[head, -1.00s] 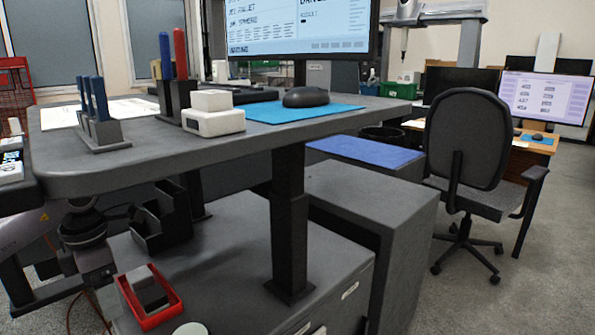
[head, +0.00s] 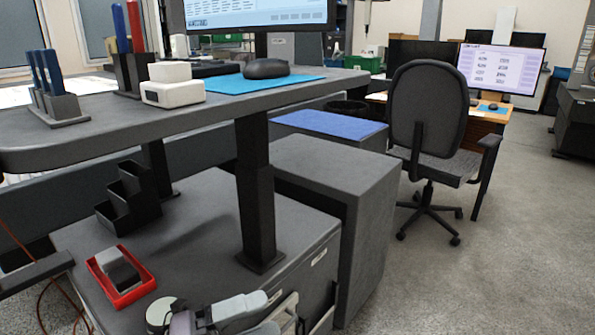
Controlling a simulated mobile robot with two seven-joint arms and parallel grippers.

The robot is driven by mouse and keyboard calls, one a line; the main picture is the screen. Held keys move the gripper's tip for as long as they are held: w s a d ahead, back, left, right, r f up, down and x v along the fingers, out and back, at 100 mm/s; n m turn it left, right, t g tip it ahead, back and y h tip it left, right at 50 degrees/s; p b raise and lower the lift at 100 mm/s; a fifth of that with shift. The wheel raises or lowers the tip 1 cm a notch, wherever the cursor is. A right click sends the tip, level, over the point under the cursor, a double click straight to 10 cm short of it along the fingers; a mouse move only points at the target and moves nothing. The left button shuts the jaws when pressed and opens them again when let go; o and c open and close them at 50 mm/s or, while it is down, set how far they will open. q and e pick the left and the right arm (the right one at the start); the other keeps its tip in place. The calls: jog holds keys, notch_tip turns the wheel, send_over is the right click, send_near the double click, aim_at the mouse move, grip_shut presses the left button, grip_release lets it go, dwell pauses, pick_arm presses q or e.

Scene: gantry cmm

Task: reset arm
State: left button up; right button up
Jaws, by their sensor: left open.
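My left gripper (head: 280,314) is at the bottom edge of the head view, in front of the low grey cabinet's front edge. Its pale grey parts show only partly and are cut off by the frame. It is open, and I see nothing held in it. My right gripper is not in view.
A red tray (head: 133,294) with a grey block and a pale round item (head: 160,311) are on the low cabinet (head: 205,235), near my left gripper. A black stepped holder (head: 128,198) stands behind them. The desk (head: 200,118) overhangs. An office chair (head: 432,120) stands right; floor beside it is clear.

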pick_arm(q)
jog(key=a+f+n+t+y, duration=0.8)
jog(key=f+n+t+y, duration=0.3)
jog(key=n, duration=1.1)
jog(key=s+a+f+n+g+y, duration=0.2)
jog(key=s+f+n+g+y, duration=0.15)
jog(key=s+f, duration=0.2)
jog(key=s+a+f+n+g+y, duration=0.2)
jog(key=s+f+n+g, duration=0.1)
jog(key=s+f+n, duration=0.3)
notch_tip(320, 180, up, 15)
jog(key=a+m+p, duration=0.1)
jog(key=a+p, duration=0.1)
jog(key=p, duration=1.7)
jog(key=shift+s, duration=0.45)
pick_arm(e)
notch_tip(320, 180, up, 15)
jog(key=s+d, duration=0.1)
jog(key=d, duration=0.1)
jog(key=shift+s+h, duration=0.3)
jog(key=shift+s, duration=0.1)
pick_arm(q)
jog(key=shift+f+y, duration=0.15)
jog(key=shift+y, duration=0.1)
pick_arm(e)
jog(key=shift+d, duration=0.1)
